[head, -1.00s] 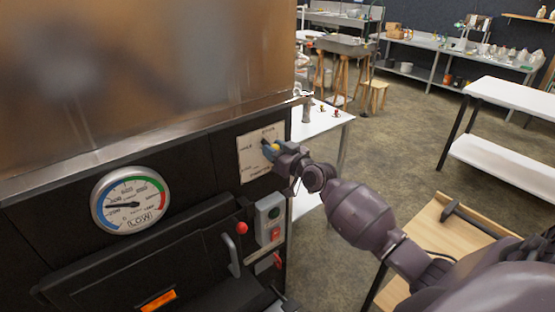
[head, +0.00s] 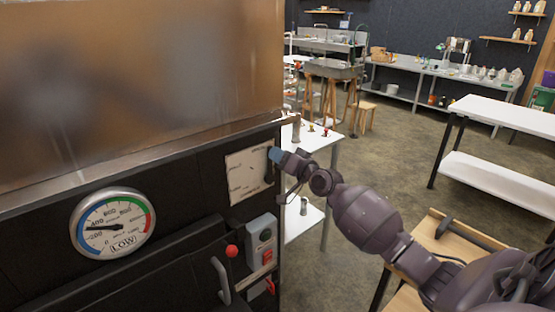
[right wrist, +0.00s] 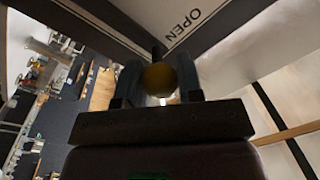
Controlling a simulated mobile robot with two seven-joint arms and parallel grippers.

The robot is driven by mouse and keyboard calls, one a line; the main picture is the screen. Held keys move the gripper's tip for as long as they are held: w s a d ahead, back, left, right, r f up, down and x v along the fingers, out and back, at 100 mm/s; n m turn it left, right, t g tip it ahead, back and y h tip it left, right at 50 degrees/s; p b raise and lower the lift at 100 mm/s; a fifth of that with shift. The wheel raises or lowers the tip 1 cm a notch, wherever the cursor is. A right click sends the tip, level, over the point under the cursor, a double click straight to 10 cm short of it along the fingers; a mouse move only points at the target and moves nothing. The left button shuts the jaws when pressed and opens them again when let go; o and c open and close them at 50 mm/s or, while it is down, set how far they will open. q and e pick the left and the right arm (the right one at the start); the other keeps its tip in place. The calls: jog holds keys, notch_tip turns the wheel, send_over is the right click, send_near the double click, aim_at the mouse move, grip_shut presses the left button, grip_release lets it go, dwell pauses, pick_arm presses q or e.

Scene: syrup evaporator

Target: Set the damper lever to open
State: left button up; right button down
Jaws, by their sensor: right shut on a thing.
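The damper plate (head: 246,176) is a pale square with small lettering on the dark front of the evaporator. My right gripper (head: 274,155) is at the plate's upper right edge. A short dark lever stem (right wrist: 157,52) runs from the knob toward the plate, near the word OPEN (right wrist: 183,25). In the head view my gripper hides the knob. My left gripper is not in view.
A round gauge (head: 113,223) marked LOW is at lower left. A switch box (head: 262,240), a red ball knob (head: 231,251) and a door handle (head: 221,281) sit below the plate. A white table (head: 322,140) stands just behind my right arm.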

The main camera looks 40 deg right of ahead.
jog(key=shift+d, duration=0.1)
dwell(0.3)
jog(key=c, duration=0.8)
grip_release()
jog(key=s, duration=0.3)
jog(key=s+d, duration=0.1)
jog(key=s, duration=0.6)
jog(key=shift+s+d+f, duration=0.25)
jog(key=shift+s+f, duration=0.1)
jog(key=shift+s, duration=0.05)
